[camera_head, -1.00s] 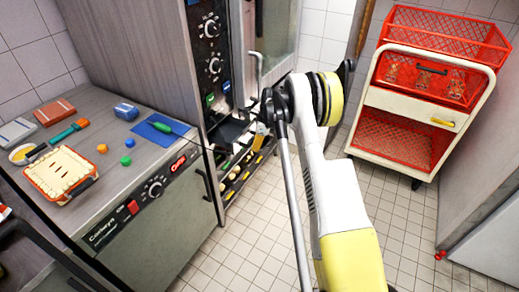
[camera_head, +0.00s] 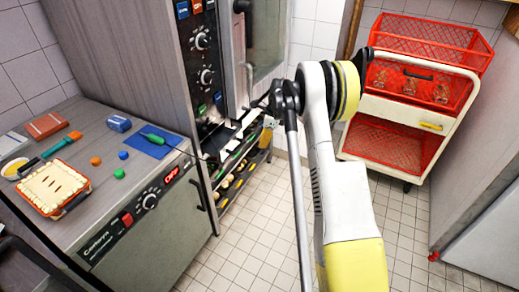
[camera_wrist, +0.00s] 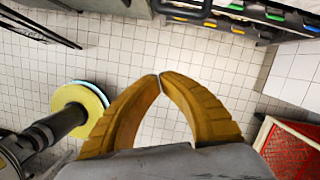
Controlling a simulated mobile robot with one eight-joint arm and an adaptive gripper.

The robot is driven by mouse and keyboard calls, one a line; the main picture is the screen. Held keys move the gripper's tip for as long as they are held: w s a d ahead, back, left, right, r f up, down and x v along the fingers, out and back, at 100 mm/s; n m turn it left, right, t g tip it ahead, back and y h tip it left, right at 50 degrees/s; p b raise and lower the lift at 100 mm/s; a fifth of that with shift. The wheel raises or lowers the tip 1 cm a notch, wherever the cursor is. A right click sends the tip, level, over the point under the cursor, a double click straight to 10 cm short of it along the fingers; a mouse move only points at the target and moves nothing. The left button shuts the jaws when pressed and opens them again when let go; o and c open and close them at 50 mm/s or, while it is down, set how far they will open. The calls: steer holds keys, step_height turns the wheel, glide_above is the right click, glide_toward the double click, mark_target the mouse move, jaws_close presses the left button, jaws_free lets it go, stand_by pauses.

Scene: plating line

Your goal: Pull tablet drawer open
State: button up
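The tall oven (camera_head: 168,60) stands left of centre in the head view, with knobs and coloured buttons. Below its buttons is a dark recess with a pale edge, partly hidden; I cannot tell whether this is the tablet drawer. My gripper (camera_wrist: 160,76) is shut in the wrist view: its two yellow fingers meet at the tips, with nothing seen between them. It hangs over floor tiles, apart from the dark unit at the top of that view. In the head view a yellow finger (camera_head: 266,134) shows beside the oven's lower right side.
The counter (camera_head: 95,140) at left holds a pie, a blue mat and small items. A cream trolley (camera_head: 392,112) with red baskets and a yellow-handled front stands at right. The tiled floor between is clear.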

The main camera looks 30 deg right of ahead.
mark_target(240, 147)
steer(key=o, duration=0.5)
steer(key=shift+r, duration=0.25)
steer(key=shift+o, duration=0.9)
step_height(240, 147, down, 7)
steer(key=w+a+n+t+y+b, duration=0.1)
steer(key=w+n+t+y+b, duration=0.1)
steer(key=n+t+y+b, duration=0.1)
steer(key=n+t+b, duration=0.1)
steer(key=n+b, duration=0.1)
steer(key=n, duration=0.1)
steer(key=shift+w+a+f+n+t+y, duration=0.15)
steer(key=shift+w+a+n+t+y, duration=0.15)
steer(key=shift+a+n+t, duration=0.1)
steer(key=w+a+n+t+b, duration=0.1)
steer(key=w+n+t+b, duration=0.1)
steer(key=w+a+f+n+t+y+b, duration=0.1)
steer(key=w+n+t+b, duration=0.1)
steer(key=w, duration=0.1)
steer(key=w+a+n+t+b, duration=0.1)
steer(key=w+n+t+b, duration=0.2)
steer(key=shift+w+a+f+y, duration=0.15)
steer(key=shift+w+f+y, duration=0.1)
steer(key=shift+y, duration=0.15)
jaws_close()
